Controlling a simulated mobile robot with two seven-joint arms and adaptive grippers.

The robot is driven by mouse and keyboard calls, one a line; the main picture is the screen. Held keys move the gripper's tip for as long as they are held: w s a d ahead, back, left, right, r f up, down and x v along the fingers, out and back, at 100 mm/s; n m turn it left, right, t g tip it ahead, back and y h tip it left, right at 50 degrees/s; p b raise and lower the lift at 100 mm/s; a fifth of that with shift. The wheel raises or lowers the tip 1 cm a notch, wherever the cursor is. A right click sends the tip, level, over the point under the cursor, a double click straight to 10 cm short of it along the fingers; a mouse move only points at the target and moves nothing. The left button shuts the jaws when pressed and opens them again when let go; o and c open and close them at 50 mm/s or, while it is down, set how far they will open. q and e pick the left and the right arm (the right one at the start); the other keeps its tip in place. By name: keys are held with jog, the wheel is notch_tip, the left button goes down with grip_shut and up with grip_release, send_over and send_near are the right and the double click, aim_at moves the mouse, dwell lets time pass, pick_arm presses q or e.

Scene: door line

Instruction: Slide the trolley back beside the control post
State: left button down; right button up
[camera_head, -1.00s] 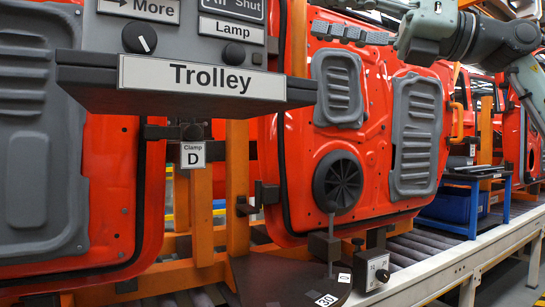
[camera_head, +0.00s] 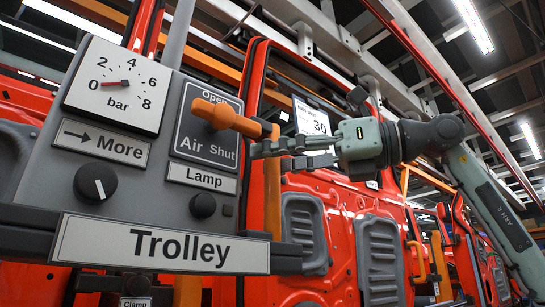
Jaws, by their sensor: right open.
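The control post's grey panel (camera_head: 150,185) fills the left. It carries a gauge (camera_head: 115,85) with its red needle near 0, a black knob (camera_head: 95,183), a lamp button (camera_head: 203,205) and an orange air lever (camera_head: 235,121). A dark bar (camera_head: 25,232) with a "Trolley" label (camera_head: 160,245) runs across its lower part. I cannot make out a separate trolley body. My right gripper (camera_head: 262,148) comes in from the right, its open fingers pointing left, just below and right of the lever. I cannot tell whether they touch it. My left gripper is not in view.
Red door shells (camera_head: 340,210) with grey panels stand behind the post and along the line to the right. A white "30" card (camera_head: 312,122) shows behind my right gripper. Rails and lights (camera_head: 465,25) are overhead. The floor is out of view.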

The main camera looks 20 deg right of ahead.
jog(key=shift+w+a, duration=0.15)
jog(key=shift+c, duration=0.4)
grip_shut()
